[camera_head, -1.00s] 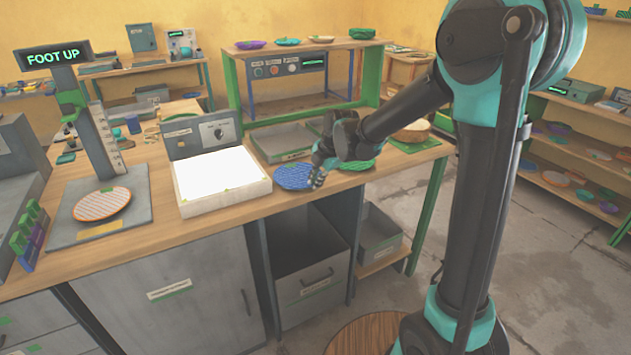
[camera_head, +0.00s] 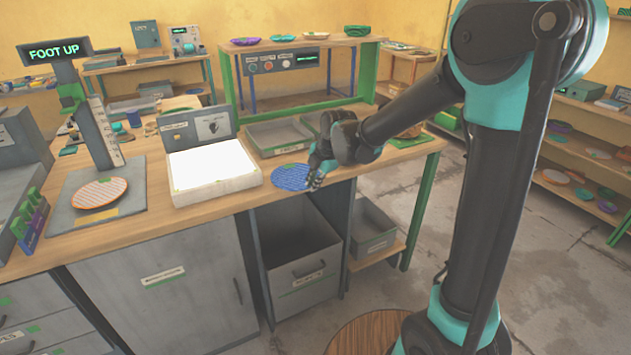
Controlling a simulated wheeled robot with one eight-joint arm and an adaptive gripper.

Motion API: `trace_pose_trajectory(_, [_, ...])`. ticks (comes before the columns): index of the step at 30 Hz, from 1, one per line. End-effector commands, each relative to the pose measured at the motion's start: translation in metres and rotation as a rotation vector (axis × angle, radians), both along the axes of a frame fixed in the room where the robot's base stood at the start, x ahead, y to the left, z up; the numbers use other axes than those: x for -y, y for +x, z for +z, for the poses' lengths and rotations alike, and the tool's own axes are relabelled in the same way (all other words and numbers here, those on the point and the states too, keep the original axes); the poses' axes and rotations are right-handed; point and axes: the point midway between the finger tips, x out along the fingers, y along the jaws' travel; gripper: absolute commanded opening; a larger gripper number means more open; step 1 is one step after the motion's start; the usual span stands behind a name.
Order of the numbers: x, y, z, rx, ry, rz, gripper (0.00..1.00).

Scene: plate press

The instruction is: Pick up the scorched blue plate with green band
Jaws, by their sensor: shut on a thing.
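A round blue plate with a pale pattern (camera_head: 289,178) is at the front edge of the wooden bench, right of the light box. My gripper (camera_head: 314,182) is at the plate's right rim, shut on it. I cannot tell whether the plate is lifted off the bench. The fingers cover its right edge, and neither a green band nor scorching is clear at this size.
The lit light box (camera_head: 213,172) stands just left of the plate. A grey tray (camera_head: 279,137) lies behind it. An orange striped plate (camera_head: 99,193) rests on the gauge stand at the left.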

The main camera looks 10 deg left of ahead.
Motion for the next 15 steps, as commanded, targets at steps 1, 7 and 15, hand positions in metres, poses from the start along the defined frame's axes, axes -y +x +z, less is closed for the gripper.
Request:
trace_pose_trajectory(1, [-0.0009, -0.0018, -0.0002, -0.001, -0.001, 0.000, 0.00])
trace_pose_trajectory(7, [-0.0019, -0.0035, -0.0002, -0.001, 0.000, -0.001, 0.00])
trace_pose_trajectory(15, [-0.0017, -0.0033, -0.0002, -0.001, 0.000, -0.001, 0.19])
